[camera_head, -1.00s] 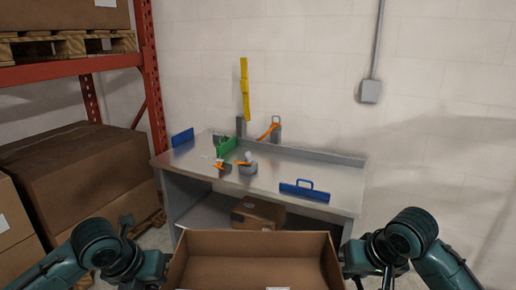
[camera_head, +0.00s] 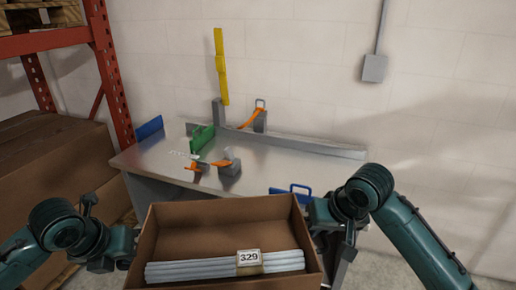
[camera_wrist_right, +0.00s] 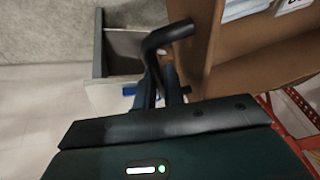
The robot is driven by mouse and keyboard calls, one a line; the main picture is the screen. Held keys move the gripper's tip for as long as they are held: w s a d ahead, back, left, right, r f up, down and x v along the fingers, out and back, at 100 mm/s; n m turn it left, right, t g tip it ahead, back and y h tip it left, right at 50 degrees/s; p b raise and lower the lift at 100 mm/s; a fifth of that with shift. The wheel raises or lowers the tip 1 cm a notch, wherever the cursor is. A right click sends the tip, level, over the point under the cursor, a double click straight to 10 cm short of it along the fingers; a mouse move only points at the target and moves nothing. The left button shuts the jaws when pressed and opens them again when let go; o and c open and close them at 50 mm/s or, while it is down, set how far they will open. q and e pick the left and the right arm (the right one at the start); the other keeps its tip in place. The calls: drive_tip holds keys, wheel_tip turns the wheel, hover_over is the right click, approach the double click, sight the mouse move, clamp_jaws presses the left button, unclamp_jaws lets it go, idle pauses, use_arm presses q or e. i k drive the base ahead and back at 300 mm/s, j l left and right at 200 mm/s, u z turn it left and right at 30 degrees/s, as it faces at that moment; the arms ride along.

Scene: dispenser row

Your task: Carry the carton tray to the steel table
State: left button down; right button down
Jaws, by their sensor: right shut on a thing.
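The carton tray (camera_head: 225,232) is a brown open box at the bottom middle of the head view. It holds a stack of white flat pieces (camera_head: 195,271) with a label reading 329. My right gripper (camera_head: 316,222) is shut on the tray's right wall; the wall (camera_wrist_right: 235,65) also shows in the right wrist view. My left gripper (camera_head: 133,238) is at the tray's left side, its fingertips mostly hidden, so its grip is unclear. The steel table (camera_head: 270,160) stands just beyond the tray, which hides part of its front edge.
On the table are a green piece (camera_head: 202,137), a grey block (camera_head: 229,165) with orange parts, and a blue handled piece (camera_head: 291,192) near the front right. A yellow strip (camera_head: 221,68) rises at the back. Bare tabletop lies in the middle. A red rack (camera_head: 112,85) stands left.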

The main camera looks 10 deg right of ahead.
sight(285, 170)
drive_tip(key=i+z, duration=0.15)
drive_tip(key=i, duration=0.75)
drive_tip(key=i+z, duration=0.15)
drive_tip(key=i, duration=0.3)
drive_tip(key=i+j+z, duration=0.2)
drive_tip(key=i, duration=0.25)
drive_tip(key=i+z, duration=0.25)
drive_tip(key=z, duration=0.15)
